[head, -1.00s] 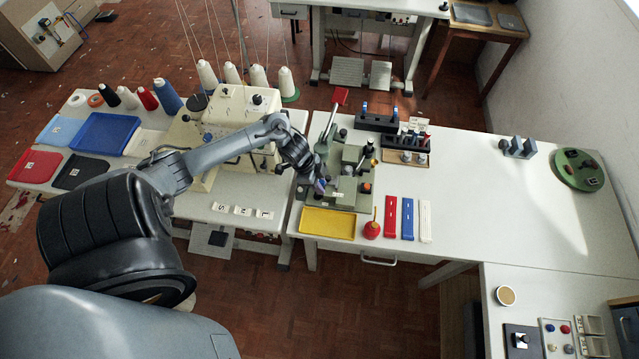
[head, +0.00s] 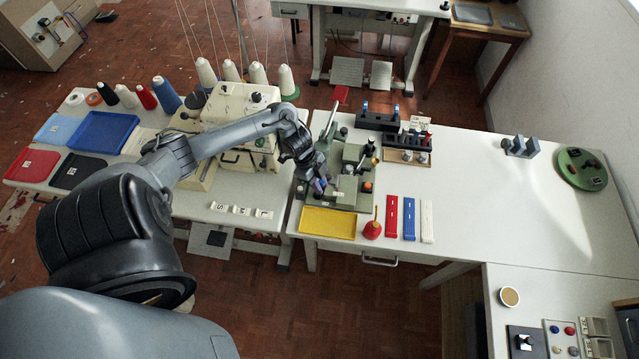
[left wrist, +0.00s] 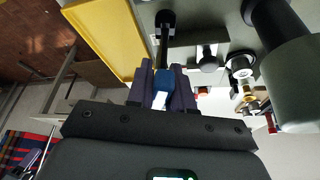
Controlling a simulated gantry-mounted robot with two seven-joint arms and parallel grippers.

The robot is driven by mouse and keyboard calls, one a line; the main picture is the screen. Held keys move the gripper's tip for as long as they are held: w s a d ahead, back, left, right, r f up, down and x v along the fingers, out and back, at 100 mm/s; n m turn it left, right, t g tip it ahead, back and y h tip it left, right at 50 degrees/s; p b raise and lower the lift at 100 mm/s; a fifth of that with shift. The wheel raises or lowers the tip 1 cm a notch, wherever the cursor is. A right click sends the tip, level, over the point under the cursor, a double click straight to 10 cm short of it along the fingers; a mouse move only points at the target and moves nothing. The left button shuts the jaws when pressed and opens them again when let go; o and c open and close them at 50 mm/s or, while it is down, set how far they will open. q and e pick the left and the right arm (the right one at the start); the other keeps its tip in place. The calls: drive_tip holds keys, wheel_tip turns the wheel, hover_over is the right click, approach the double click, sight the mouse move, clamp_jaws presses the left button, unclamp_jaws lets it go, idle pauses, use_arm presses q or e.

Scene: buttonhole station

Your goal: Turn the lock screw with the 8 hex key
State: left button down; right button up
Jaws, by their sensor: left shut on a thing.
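My left gripper (head: 319,186) is at the front left edge of the green buttonhole fixture (head: 347,200). In the left wrist view its dark fingers (left wrist: 163,88) are shut on the blue grip of the hex key (left wrist: 164,80). The key's black shaft runs away from the fingers to a round black part (left wrist: 165,18), which may be the lock screw. The tip appears to meet that part, but I cannot tell whether it is seated. The key's size mark cannot be read. My right gripper is not in view.
A yellow tray (head: 328,222) lies just in front of the fixture, close beside my gripper. A red oiler (head: 373,229) and red, blue and white strips stand to its right. Tool racks (head: 406,141) stand behind. The sewing machine (head: 238,104) is at left.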

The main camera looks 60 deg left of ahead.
use_arm(q)
drive_tip(key=shift+f, duration=0.1)
drive_tip(key=shift+m+g+b, duration=0.3)
drive_tip(key=shift+m+b, duration=0.65)
drive_tip(key=shift+m, duration=0.15)
drive_tip(key=shift+m+b, duration=0.3)
drive_tip(key=shift+m, duration=0.1)
drive_tip(key=shift+s+g, duration=0.1)
drive_tip(key=shift+g, duration=0.2)
drive_tip(key=shift+m+h, duration=0.3)
